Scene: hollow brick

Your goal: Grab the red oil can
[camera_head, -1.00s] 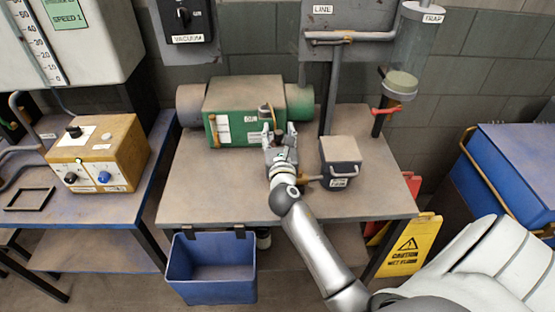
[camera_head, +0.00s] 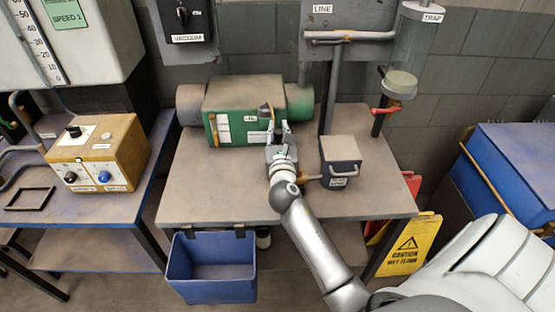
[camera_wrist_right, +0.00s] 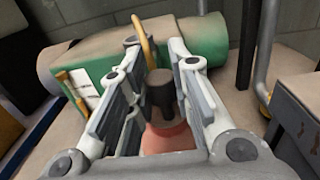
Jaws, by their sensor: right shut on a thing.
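The red oil can (camera_wrist_right: 168,138) shows in the right wrist view between the fingers, with a dark neck and cap above its red body. My right gripper (camera_head: 281,130) is shut on it over the table, in front of the green pump housing (camera_head: 238,122). In the wrist view, a finger of this gripper (camera_wrist_right: 158,95) stands on each side of the can. The gripper hides nearly all of the can in the head view. My left gripper is not in view.
A dark grey box with a handle (camera_head: 340,165) stands just right of my gripper on the grey table (camera_head: 215,185). A blue bin (camera_head: 212,285) hangs at the table's front edge. The table's front left is clear.

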